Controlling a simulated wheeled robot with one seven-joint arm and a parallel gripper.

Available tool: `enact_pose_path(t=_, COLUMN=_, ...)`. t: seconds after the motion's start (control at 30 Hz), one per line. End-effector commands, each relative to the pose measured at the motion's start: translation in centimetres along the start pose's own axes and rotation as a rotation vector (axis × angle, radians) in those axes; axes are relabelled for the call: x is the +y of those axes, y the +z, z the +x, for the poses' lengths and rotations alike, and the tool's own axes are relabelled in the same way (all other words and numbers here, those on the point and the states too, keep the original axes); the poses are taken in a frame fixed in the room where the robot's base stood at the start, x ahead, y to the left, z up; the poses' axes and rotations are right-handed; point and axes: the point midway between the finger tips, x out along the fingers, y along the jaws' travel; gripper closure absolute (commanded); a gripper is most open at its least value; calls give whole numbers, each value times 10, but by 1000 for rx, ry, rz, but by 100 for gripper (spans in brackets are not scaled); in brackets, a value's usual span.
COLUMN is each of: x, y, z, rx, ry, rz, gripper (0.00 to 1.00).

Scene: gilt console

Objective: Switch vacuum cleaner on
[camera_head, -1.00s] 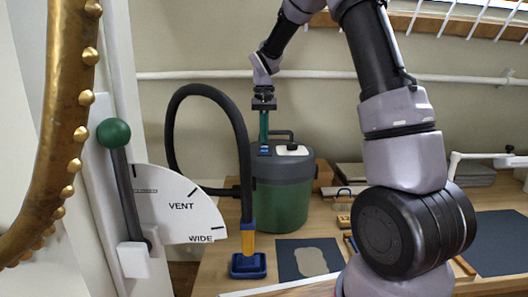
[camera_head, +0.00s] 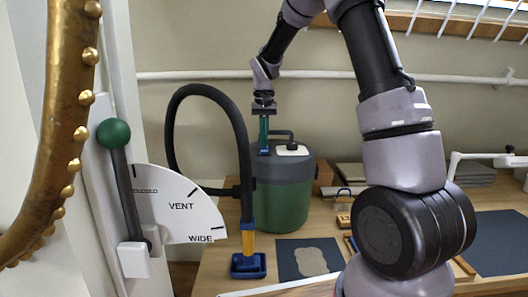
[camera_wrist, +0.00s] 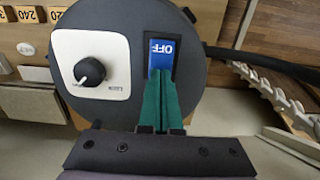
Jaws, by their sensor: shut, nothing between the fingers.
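The vacuum cleaner (camera_head: 282,205) is a green canister with a grey lid, upright on the wooden table. Its blue rocker switch (camera_wrist: 163,53) reads OFF in the wrist view, set in a dark frame on the lid. My gripper (camera_wrist: 161,74) has green fingers, shut together with nothing between them. The fingertips are over the near end of the switch and hide part of it; I cannot tell whether they touch. In the head view my gripper (camera_head: 264,145) points straight down at the lid.
A white panel with a dial (camera_wrist: 89,72) is beside the switch. A black hose (camera_head: 208,88) arches left of the canister to a blue nozzle (camera_head: 248,266). A green-knobbed lever (camera_head: 114,133) stands at the left by a VENT scale. A dark mat (camera_head: 288,261) lies in front.

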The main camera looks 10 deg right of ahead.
Motion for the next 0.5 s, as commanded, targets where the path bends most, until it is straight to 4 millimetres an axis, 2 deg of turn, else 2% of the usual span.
enact_pose_path(t=0.3, x=0, y=0, z=5, rx=-1, ry=0, rz=0, gripper=100)
enact_pose_path(t=0.5, x=0, y=0, z=-1, rx=0, ry=0, rz=0, gripper=100)
